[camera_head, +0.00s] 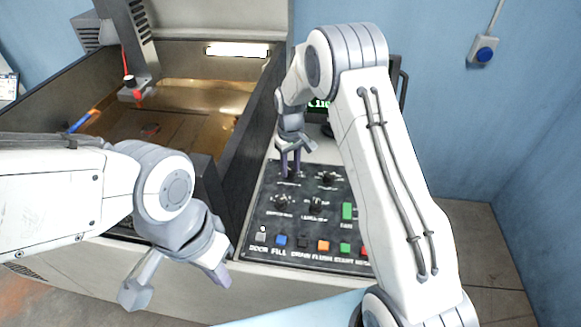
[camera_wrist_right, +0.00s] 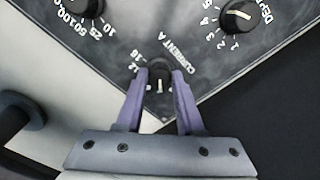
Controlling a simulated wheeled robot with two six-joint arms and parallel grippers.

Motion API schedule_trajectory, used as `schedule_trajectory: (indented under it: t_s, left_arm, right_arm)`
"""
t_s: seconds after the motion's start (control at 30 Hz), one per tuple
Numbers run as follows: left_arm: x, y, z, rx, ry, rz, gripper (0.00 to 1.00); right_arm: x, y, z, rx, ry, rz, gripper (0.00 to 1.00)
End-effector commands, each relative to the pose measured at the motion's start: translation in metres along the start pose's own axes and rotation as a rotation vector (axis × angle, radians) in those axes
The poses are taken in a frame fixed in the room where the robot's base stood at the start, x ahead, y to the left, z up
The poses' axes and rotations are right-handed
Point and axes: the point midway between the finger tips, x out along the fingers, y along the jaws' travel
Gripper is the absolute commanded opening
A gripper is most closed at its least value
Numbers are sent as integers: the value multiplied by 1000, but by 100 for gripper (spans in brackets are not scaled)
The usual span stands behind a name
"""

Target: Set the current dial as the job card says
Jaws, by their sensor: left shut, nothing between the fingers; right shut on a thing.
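The current dial (camera_wrist_right: 159,70) is a small black knob labelled "CURRENT A" in the right wrist view. Its white pointer mark faces down toward my gripper; 12 and 18 are readable at its left, other numbers are hidden or too small. My right gripper (camera_wrist_right: 160,92) is shut on the knob, one purple finger on each side. In the head view my right gripper (camera_head: 290,170) reaches down to the upper left of the black control panel (camera_head: 262,222). My left gripper (camera_head: 219,275) is shut and empty, near the panel's front left corner. No readable job card shows.
Other knobs, such as the depth knob (camera_wrist_right: 238,15), sit nearby. A row of coloured buttons, including an orange one (camera_head: 323,246), lines the panel's front. A screen with green text (camera_head: 318,104) is mostly hidden behind my right arm. The open tank (camera_head: 190,100) lies left.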

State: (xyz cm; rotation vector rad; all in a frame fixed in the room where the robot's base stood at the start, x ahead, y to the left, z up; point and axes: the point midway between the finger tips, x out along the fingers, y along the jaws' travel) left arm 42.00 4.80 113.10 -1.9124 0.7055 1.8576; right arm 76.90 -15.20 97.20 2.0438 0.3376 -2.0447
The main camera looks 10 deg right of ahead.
Motion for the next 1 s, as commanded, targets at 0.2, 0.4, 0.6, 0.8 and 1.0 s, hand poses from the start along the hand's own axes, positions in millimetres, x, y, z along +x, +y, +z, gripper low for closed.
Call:
schedule_trajectory:
  t_s: [0.2, 0.4, 0.6, 0.8, 1.0]
  left_arm:
    - [0, 0, 0, 0, 0, 0, 0]
    - [0, 0, 0, 0, 0, 0, 0]
    - [0, 0, 0, 0, 0, 0, 0]
    - [0, 0, 0, 0, 0, 0, 0]
    - [0, 0, 0, 0, 0, 0, 0]
  right_arm:
    - [-1, 0, 0, 58, -1, -1, 0]
    - [-1, -1, 0, 71, -1, -1, 0]
    - [-1, -1, 0, 70, -1, -1, 0]
    - [-1, 0, 0, 69, 0, -1, 66]
    - [0, 0, 0, 69, 0, 0, 66]
